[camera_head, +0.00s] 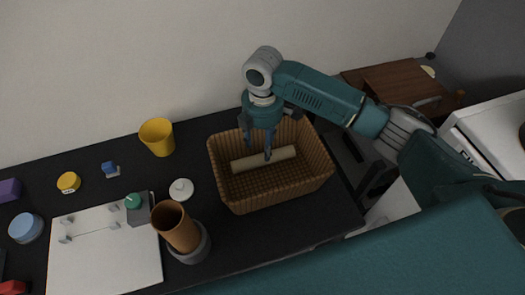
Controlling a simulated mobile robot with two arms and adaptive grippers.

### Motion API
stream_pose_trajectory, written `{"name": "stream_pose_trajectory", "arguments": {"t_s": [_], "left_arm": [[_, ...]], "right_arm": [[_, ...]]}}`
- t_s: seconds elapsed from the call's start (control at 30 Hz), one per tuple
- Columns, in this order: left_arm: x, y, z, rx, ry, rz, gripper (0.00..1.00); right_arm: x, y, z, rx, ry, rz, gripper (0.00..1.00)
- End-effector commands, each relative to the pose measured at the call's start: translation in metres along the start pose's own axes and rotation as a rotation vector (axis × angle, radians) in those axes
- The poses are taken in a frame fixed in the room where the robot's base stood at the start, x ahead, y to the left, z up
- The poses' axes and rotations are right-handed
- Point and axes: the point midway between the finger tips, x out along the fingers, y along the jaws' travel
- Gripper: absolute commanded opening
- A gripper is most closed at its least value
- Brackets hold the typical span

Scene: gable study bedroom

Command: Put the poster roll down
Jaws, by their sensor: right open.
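The poster roll (244,163) is a pale cream cylinder. It lies at a slight slant on the bottom of the brown woven basket (268,203), on the right part of the black table. My right gripper (258,158) points down into the basket from above. Its fingers are open, with their tips at the roll; they cover a little of it, and I cannot tell whether they touch it. My left gripper is not in view.
A yellow cup (157,137) stands left of the basket. A brown cup (176,227) in a dark holder, a white lidded piece (181,189) and a white board (105,255) are nearer. A wooden chair (400,85) stands beyond the table on the right.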

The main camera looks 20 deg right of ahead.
Motion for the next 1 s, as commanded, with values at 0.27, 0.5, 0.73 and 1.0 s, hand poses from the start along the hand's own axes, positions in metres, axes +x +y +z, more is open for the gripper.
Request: {"name": "stream_pose_trajectory", "arguments": {"t_s": [0.27, 0.5, 0.73, 1.0], "left_arm": [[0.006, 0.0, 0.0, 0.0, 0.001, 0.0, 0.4], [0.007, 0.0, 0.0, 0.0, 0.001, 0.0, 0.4], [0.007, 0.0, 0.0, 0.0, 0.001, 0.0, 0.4], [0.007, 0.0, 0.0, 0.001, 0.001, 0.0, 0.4]], "right_arm": [[-0.053, 0.001, -0.001, -0.001, 0.001, 0.002, 0.52], [-0.069, 0.0, 0.0, 0.0, 0.001, -0.001, 0.52], [-0.07, -0.001, 0.0, 0.0, 0.0, -0.002, 0.52], [-0.07, 0.0, 0.0, 0.0, 0.001, -0.001, 0.52]]}}
